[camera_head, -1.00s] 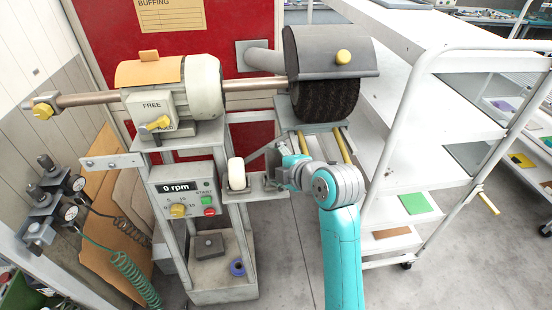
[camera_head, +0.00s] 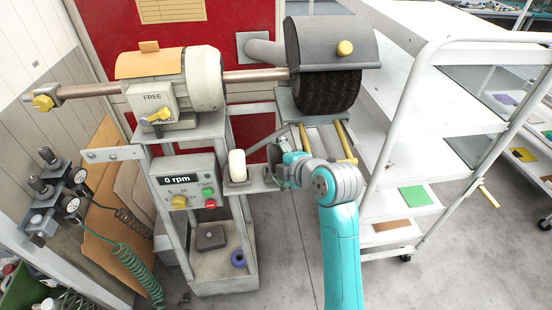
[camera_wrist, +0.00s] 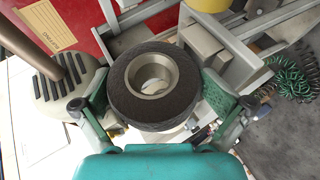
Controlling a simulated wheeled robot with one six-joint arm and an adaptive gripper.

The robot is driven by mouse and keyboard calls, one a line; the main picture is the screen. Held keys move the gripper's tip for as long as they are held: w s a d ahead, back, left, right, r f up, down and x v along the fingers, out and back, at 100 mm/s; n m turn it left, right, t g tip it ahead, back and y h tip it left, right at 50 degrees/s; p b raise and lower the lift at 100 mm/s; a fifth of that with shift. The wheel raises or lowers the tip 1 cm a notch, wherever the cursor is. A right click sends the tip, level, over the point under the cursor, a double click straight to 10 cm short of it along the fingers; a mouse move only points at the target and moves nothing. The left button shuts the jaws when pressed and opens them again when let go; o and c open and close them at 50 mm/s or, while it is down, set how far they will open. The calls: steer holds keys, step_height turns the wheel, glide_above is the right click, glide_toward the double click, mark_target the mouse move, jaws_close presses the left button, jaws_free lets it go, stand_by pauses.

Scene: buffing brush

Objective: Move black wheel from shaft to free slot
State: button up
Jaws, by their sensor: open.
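The black wheel (camera_wrist: 150,108), a dark tyre-like ring with a pale metal hub, fills the middle of the wrist view. My gripper (camera_wrist: 160,92) is open, with a teal finger on each side of the wheel. The gaps between the pads and the rim look small; I cannot tell whether they touch. In the camera_head view my gripper (camera_head: 281,168) is at the small bracket under the shaft, right of a white wheel (camera_head: 237,166). There the black wheel is mostly hidden by the gripper. The shaft (camera_head: 255,76) runs from the motor to the hooded brush.
A large dark brush (camera_head: 328,90) under a grey hood (camera_head: 335,38) sits above my gripper. The control panel (camera_head: 186,188) reads 0 rpm, left of the arm. A white shelf rack (camera_head: 400,150) stands close on the right. Floor (camera_head: 285,265) is clear below the arm.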

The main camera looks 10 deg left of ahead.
steer(key=shift+s+d+f, duration=0.1)
steer(key=shift+f, duration=0.35)
steer(key=r+v, duration=0.1)
steer(key=v, duration=1.1)
steer(key=s+d+f+m+t+h, duration=0.2)
steer(key=s+d+f+m, duration=0.45)
steer(key=f, duration=0.35)
steer(key=s+d+f+m+t+h, duration=0.25)
steer(key=s+d+f+m, duration=0.25)
steer(key=s+f+m, duration=0.45)
steer(key=s+d+m+h, duration=0.2)
steer(key=s+d+m, duration=0.1)
steer(key=s, duration=1)
steer(key=s+d+r+m+t+h, duration=0.1)
steer(key=s+d+m, duration=0.3)
steer(key=s, duration=0.8)
steer(key=shift+s+d+r+m+h, duration=0.2)
steer(key=shift+s+r+m+h, duration=0.1)
steer(key=shift+s+m+h, duration=0.1)
